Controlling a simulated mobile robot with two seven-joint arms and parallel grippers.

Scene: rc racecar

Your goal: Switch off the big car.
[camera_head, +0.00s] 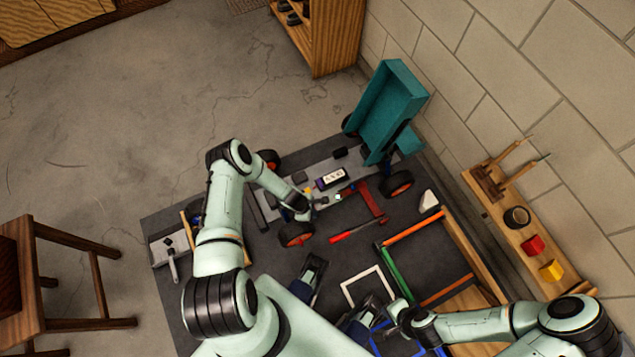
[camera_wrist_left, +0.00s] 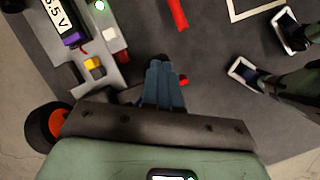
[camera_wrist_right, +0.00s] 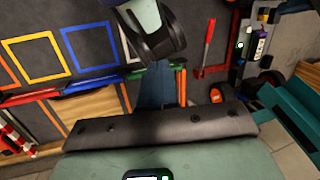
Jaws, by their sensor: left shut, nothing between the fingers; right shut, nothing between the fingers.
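The big car's grey chassis (camera_head: 285,190) lies on the dark table, with orange-hubbed wheels (camera_head: 296,234). Its teal body shell (camera_head: 392,105) stands tilted up at the far end. A purple battery display (camera_head: 329,178) reads about 5.5 V in the left wrist view. A green light (camera_wrist_left: 99,5) glows near it. A yellow block (camera_wrist_left: 93,64) and a small red part (camera_wrist_left: 123,57) sit on the chassis; which is the switch I cannot tell. My left gripper (camera_wrist_left: 165,85) is shut and empty beside the chassis edge. My right gripper (camera_wrist_right: 157,88) is shut and empty, away from the car.
A red-handled tool (camera_head: 352,232) and a red part (camera_head: 372,202) lie beside the car. Coloured frames and bars, including a green bar (camera_head: 390,270), cover the table's right part. A wall shelf (camera_head: 530,235) runs along the right. A wooden chair (camera_head: 60,275) stands left.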

